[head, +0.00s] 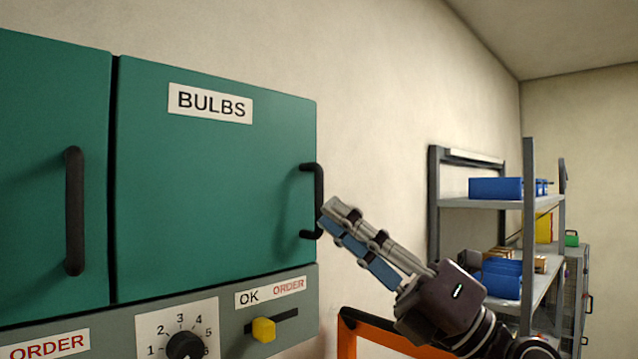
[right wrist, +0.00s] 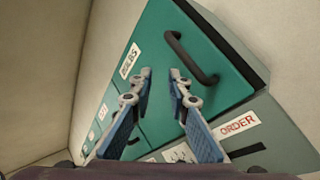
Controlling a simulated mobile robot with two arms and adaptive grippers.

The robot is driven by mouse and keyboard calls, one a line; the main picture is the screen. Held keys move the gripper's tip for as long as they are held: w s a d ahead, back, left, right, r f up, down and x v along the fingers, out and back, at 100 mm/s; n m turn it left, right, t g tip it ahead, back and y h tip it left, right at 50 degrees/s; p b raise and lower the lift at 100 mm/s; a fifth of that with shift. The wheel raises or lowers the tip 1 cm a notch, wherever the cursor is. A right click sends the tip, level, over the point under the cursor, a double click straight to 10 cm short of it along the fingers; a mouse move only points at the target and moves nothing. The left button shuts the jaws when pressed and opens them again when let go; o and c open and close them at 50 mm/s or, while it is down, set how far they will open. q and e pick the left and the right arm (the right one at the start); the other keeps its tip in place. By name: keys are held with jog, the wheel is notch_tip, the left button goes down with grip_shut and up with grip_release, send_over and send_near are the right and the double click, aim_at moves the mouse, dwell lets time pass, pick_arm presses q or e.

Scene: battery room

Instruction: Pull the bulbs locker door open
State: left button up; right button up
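The bulbs locker door (head: 215,190) is a green panel labelled BULBS and looks shut, flush with its cabinet. Its black bar handle (head: 319,200) is upright at the door's right edge. The door (right wrist: 215,95) and handle (right wrist: 190,58) also show in the right wrist view. My right gripper (head: 331,212) is just right of the handle's lower half in the head view. In the right wrist view my right gripper (right wrist: 160,73) has its fingers apart with nothing between them; the handle lies above and right of the tips. Contact cannot be told. My left gripper is out of view.
A second green door (head: 40,180) with a black handle is on the left. Below are a numbered dial (head: 185,345) and a yellow slider (head: 264,329). An orange frame (head: 347,340) is beneath my right arm. Shelving (head: 528,220) with blue bins stands at the right.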

aim_at(320, 183)
jog(key=w+d+r+n+h, duration=0.25)
jog(key=r+n+h, duration=0.25)
jog(key=n+h, duration=0.25)
jog(key=shift+m+h, duration=0.35)
jog(key=shift+h, duration=0.1)
jog(key=p+x, duration=0.4)
jog(key=x, duration=0.2)
jog(key=shift+s+a+r, duration=0.1)
jog(key=shift+a+r, duration=0.05)
jog(key=shift+a, duration=0.05)
grip_shut()
